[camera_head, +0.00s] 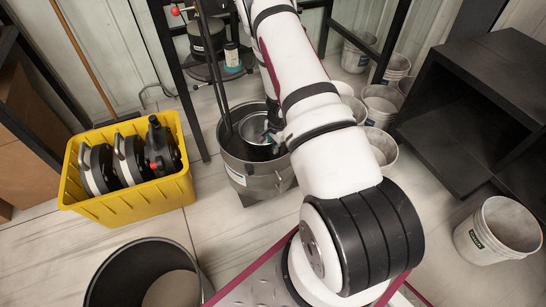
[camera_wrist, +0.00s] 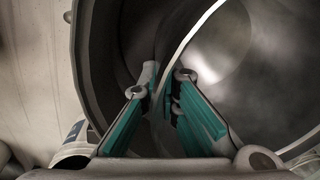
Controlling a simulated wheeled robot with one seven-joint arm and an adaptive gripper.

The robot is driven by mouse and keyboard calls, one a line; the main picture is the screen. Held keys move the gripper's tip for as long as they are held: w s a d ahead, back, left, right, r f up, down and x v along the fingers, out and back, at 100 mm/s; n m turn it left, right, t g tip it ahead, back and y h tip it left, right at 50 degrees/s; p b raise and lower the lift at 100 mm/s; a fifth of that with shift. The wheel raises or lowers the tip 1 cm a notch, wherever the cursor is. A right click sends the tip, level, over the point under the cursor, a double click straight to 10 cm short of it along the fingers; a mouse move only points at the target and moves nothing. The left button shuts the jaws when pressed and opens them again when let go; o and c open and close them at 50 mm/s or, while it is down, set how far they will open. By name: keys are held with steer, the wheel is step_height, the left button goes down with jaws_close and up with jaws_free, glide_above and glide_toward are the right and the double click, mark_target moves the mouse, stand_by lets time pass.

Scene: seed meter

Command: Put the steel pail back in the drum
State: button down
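The steel drum (camera_head: 240,177) stands on the floor near the middle of the head view, with a label on its side. The small steel pail (camera_head: 253,125) shows within the drum's mouth, partly hidden by my arm. Whether it rests on anything inside cannot be seen. In the wrist view my gripper (camera_wrist: 167,78) has its teal-padded fingers on either side of the pail's thin curved wall (camera_wrist: 191,32), close against it. The drum's thick dark rim (camera_wrist: 83,62) curves around at the left.
A yellow crate (camera_head: 127,207) with black-and-white items stands left of the drum. A wide dark tub (camera_head: 115,283) is at the lower left. A black shelf unit (camera_head: 440,120) and several pale buckets, one at the far right (camera_head: 480,240), stand right. Dark frame posts (camera_head: 178,75) rise behind the drum.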

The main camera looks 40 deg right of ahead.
mark_target(274, 156)
steer(key=shift+f+b, duration=0.8)
steer(key=shift+f, duration=1.35)
steer(key=shift+f, duration=0.2)
steer(key=c, duration=1.8)
jaws_free()
steer(key=shift+r, duration=0.2)
